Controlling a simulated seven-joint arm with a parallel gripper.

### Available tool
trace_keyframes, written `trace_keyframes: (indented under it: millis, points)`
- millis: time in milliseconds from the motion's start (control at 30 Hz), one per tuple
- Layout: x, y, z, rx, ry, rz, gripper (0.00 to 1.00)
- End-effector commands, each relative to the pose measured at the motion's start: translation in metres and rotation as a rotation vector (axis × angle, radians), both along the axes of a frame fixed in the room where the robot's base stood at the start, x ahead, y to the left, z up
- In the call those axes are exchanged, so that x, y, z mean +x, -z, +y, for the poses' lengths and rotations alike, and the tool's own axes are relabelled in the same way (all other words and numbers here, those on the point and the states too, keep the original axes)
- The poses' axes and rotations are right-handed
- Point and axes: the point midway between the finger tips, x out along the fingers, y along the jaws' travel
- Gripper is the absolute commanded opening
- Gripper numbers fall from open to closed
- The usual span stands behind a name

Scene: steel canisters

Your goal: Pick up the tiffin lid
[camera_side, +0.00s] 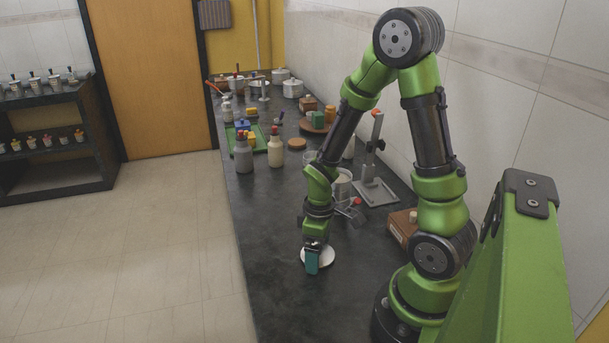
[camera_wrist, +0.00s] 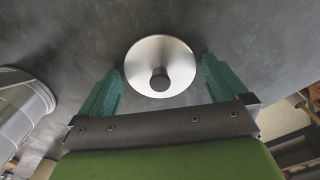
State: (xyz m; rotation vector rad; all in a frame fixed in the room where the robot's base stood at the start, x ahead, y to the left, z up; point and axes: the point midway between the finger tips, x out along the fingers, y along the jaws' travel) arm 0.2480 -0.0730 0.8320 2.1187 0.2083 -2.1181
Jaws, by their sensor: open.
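The tiffin lid (camera_wrist: 160,52) is a round, shiny steel disc with a dark knob (camera_wrist: 159,78) at its middle. It lies on the dark counter. In the side view the lid (camera_side: 319,256) shows as a pale disc, partly hidden behind my gripper. My gripper (camera_wrist: 161,77) is open, with one teal finger on either side of the lid's near part in the wrist view. In the side view my gripper (camera_side: 312,262) points down over the lid. I cannot tell its exact height above it. Nothing shows between the fingers except the lid and knob below.
A steel canister (camera_wrist: 22,108) stands left in the wrist view. In the side view, a grey stand (camera_side: 374,165) and a brown box (camera_side: 402,228) are to the right. Two bottles (camera_side: 276,150) (camera_side: 243,155) stand farther back. The counter's front left (camera_side: 270,225) is clear.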

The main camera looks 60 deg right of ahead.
Motion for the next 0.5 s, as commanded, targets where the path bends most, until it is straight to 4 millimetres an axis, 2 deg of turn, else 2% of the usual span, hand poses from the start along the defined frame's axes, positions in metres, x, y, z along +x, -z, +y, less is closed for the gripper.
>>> trace_keyframes:
  millis: [100,400,500]
  points:
    - [0.0,-0.0003,0.0,0.0,0.0,0.0,0.98]
    - [0.0001,-0.0006,-0.0001,0.0,0.0,0.0,0.55]
    - [0.0001,-0.0007,-0.0001,0.0,0.0,0.0,0.55]
